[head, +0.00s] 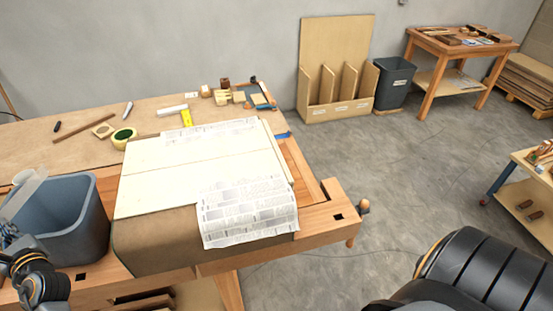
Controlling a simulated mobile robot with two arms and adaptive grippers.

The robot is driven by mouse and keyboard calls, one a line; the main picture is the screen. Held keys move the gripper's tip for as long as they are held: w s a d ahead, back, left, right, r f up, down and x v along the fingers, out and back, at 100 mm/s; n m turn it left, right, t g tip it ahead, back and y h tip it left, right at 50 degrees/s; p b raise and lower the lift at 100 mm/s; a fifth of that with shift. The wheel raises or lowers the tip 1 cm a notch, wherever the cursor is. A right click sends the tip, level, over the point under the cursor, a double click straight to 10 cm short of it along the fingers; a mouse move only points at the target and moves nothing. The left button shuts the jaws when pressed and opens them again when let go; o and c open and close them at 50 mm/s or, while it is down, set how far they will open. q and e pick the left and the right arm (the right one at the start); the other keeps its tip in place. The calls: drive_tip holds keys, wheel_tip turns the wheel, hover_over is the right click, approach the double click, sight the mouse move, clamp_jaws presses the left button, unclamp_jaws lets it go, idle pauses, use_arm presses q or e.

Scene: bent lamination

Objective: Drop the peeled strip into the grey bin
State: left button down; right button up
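The grey bin (92,222) stands at the left end of the workbench, its open top facing up. A pale, translucent strip (26,188) shows at the bin's left rim, at the left edge of the head view. It looks like the peeled strip. My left gripper (8,232) is partly cut off by the picture's left edge, close beside the bin and by the strip's lower end. Whether its fingers are closed on the strip cannot be made out. My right gripper is not in view; only a dark part of my arm shows at lower right.
A cream board (160,178) with printed paper sheets (248,210) lies over a brown curved form (160,245) right of the bin. A tape roll (123,137) and small tools lie behind. A darker bin (394,84) stands on the far floor.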

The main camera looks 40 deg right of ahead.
use_arm(q)
drive_tip(key=c, duration=2.1)
unclamp_jaws()
drive_tip(key=o, duration=0.7)
drive_tip(key=shift+c, duration=0.2)
drive_tip(key=v, duration=1.2)
